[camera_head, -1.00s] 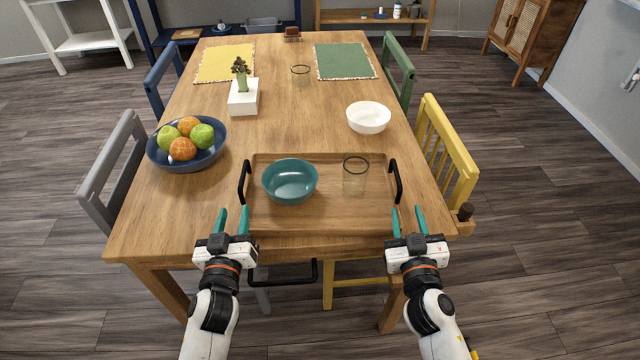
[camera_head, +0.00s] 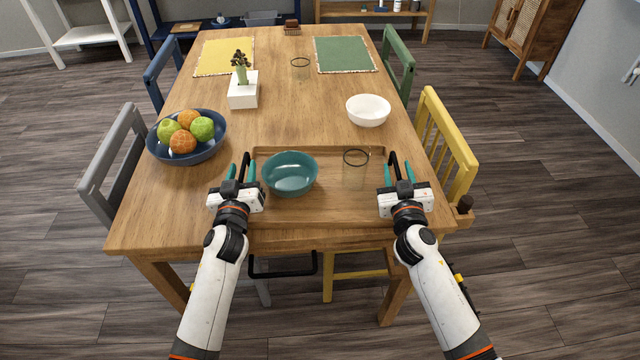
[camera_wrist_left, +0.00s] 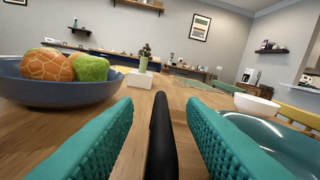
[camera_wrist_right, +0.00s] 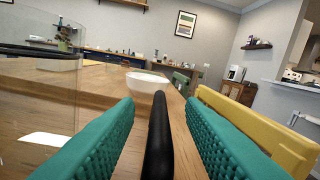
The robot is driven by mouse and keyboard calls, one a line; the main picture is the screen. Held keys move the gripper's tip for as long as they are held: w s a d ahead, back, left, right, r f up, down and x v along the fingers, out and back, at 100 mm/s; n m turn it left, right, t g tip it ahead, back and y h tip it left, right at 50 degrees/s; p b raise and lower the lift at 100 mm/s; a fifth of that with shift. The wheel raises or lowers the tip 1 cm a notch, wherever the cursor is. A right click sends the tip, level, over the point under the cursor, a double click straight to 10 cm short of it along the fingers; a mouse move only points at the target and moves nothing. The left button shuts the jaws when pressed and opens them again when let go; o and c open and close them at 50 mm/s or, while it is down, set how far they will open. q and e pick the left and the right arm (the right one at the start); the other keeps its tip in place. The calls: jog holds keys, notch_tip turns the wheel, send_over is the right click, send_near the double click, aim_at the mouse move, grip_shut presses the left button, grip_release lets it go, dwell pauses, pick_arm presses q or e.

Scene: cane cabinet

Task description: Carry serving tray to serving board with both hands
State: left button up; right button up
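The wooden serving tray (camera_head: 318,213) lies on the near end of the table, with a teal bowl (camera_head: 290,173) and a clear glass (camera_head: 355,168) on it. My left gripper (camera_head: 241,170) is open around the tray's left black handle, which stands between its fingers in the left wrist view (camera_wrist_left: 162,140). My right gripper (camera_head: 400,170) is open around the right black handle, which stands between its fingers in the right wrist view (camera_wrist_right: 158,140). Gaps show on both sides of each handle. I cannot make out a serving board for certain.
A blue fruit bowl (camera_head: 160,156) stands left of the tray. A white bowl (camera_head: 368,110), a white planter (camera_head: 243,95), another glass (camera_head: 300,69), a yellow placemat (camera_head: 224,58) and a green placemat (camera_head: 344,55) are farther back. Chairs flank the table.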

pick_arm(q)
jog(key=shift+w, duration=0.4)
pick_arm(e)
jog(key=shift+w, duration=0.4)
pick_arm(q)
grip_shut()
pick_arm(e)
grip_shut()
pick_arm(q)
jog(key=shift+r, duration=0.3)
pick_arm(e)
jog(key=shift+r, duration=0.25)
